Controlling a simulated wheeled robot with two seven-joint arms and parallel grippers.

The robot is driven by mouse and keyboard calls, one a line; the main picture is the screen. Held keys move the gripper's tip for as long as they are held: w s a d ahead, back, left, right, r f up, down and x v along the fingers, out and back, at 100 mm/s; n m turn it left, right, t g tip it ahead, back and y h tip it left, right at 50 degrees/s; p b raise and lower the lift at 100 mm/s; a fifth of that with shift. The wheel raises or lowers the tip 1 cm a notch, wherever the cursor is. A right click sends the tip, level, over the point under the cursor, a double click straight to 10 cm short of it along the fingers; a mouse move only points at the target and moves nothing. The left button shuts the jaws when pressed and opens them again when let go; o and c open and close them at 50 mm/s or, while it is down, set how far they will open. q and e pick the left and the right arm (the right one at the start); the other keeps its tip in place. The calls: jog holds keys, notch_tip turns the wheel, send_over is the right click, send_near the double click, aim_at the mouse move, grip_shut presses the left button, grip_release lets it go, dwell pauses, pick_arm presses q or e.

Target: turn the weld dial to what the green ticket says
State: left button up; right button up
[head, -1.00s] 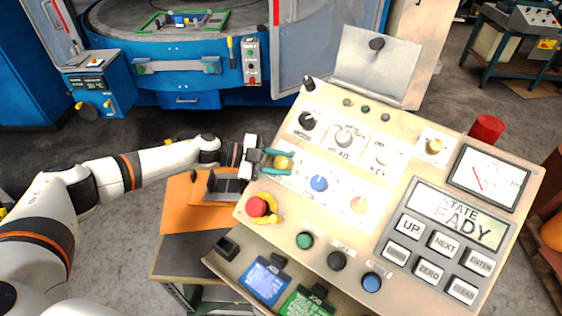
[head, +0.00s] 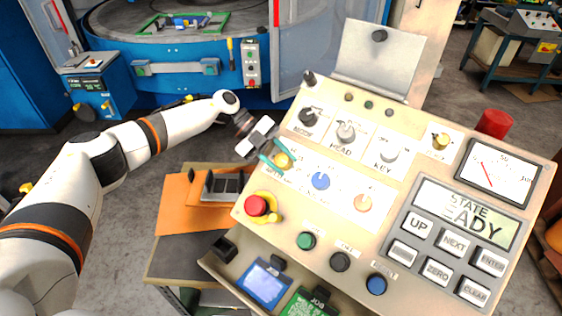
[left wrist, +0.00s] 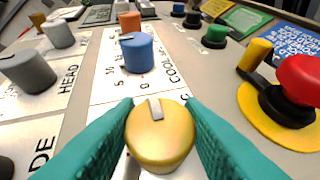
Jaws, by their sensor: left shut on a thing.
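The yellow dial (head: 283,160) is on the left of the lower dial row on the sloped cream panel; its label is mostly hidden. My left gripper (head: 275,162) is shut on it. In the left wrist view the teal fingertips sit on both sides of the yellow dial (left wrist: 160,135), whose pale pointer mark points up the picture, slightly left. The green ticket (head: 308,303) is at the bottom edge of the head view, partly cut off, and also shows in the left wrist view (left wrist: 245,19). Its text is too small to read. My right gripper is out of view.
A blue dial (head: 320,181) and an orange dial (head: 363,203) continue the row. A red stop button (head: 256,205) with a yellow base sits just below the held dial. A blue ticket (head: 264,283) lies beside the green one. The display (head: 465,214) reads "STATE", then "EADY" with its start hidden.

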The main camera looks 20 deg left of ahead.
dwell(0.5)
pick_arm(q)
jog(key=o, duration=1)
jog(key=b+v, duration=0.4)
jog(key=v, duration=0.8)
jog(key=shift+w, duration=0.1)
